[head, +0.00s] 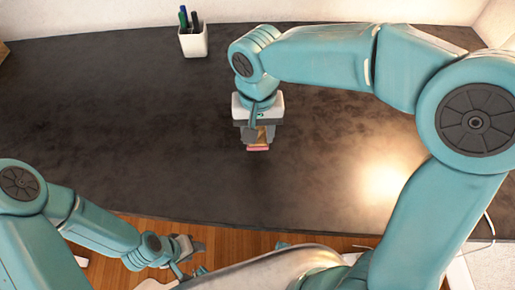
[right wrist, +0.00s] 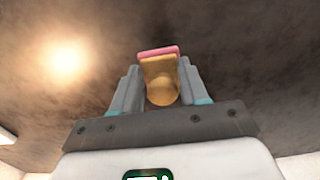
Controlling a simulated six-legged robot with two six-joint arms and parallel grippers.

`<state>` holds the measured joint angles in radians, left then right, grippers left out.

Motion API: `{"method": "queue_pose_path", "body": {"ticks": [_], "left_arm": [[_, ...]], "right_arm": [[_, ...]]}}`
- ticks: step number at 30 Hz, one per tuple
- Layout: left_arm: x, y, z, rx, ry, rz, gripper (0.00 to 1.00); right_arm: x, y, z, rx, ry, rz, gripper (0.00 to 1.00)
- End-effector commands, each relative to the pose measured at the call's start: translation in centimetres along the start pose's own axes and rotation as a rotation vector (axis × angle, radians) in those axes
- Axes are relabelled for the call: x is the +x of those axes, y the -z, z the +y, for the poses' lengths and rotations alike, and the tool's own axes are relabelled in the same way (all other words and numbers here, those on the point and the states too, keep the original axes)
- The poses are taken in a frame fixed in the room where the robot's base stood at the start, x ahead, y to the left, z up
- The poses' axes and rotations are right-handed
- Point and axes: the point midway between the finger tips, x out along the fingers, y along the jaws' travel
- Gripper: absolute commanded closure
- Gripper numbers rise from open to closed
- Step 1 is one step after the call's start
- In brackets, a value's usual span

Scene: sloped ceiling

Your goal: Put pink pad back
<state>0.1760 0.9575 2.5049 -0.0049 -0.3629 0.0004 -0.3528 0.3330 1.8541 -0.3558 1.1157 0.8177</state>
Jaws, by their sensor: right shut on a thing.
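The pink pad (head: 258,149) is a thin pink layer on the end of a tan, wood-coloured piece. It also shows in the right wrist view (right wrist: 158,50), above a rounded tan part between the fingers. My right gripper (head: 258,138) is shut on this piece and points down over the dark tabletop, with the pink face outermost. I cannot tell how high the pad is above the table. My left gripper (head: 193,257) is low at the front, near the table's front edge; its fingers are too small and partly covered to read.
The dark table (head: 120,120) is mostly bare, with free room left of my right gripper. A white cup (head: 193,42) with several pens stands at the back. A brown object (head: 3,50) shows at the far left edge. Wooden floor (head: 225,238) lies in front.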

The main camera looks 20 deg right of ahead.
Motion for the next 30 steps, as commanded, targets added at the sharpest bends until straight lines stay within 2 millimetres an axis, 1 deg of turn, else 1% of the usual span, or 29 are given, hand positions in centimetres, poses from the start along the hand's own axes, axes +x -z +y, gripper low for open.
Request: {"method": "queue_pose_path", "body": {"ticks": [1,3,8,12,15,23,26,27,29,30], "left_arm": [[0.3,0.0,-0.1,0.0,0.0,0.0,0.57],[0.3,0.0,-0.1,0.0,0.0,0.0,0.57],[0.5,0.0,-0.2,0.0,0.0,0.0,0.57],[0.8,0.0,-0.3,0.0,0.0,0.0,0.57],[0.9,0.0,-0.3,0.0,0.0,0.0,0.57],[0.9,0.0,-0.3,0.0,0.0,0.0,0.57],[1.1,0.0,-0.4,0.0,0.0,0.0,0.57],[1.2,0.0,-0.4,0.0,0.0,0.0,0.57],[1.1,0.0,-0.4,0.0,0.0,0.0,0.57],[1.1,0.0,-0.4,0.0,0.0,0.0,0.57]], "right_arm": [[1.3,0.0,0.0,0.001,-0.002,-0.003,0.89],[2.3,0.1,0.0,0.001,-0.001,-0.002,0.89],[3.7,0.2,0.0,0.0,-0.002,-0.001,0.89],[6.1,0.3,0.1,0.001,-0.002,-0.003,0.89],[7.2,0.5,0.0,0.001,-0.001,0.0,0.89],[7.3,0.5,0.0,0.001,0.0,0.001,0.89],[7.6,0.5,0.0,0.001,0.0,0.001,0.89],[7.7,0.5,0.0,0.001,0.0,0.001,0.53],[7.5,0.5,0.0,0.001,0.0,0.001,0.33],[7.5,0.5,0.0,0.001,0.0,0.001,0.31]]}}
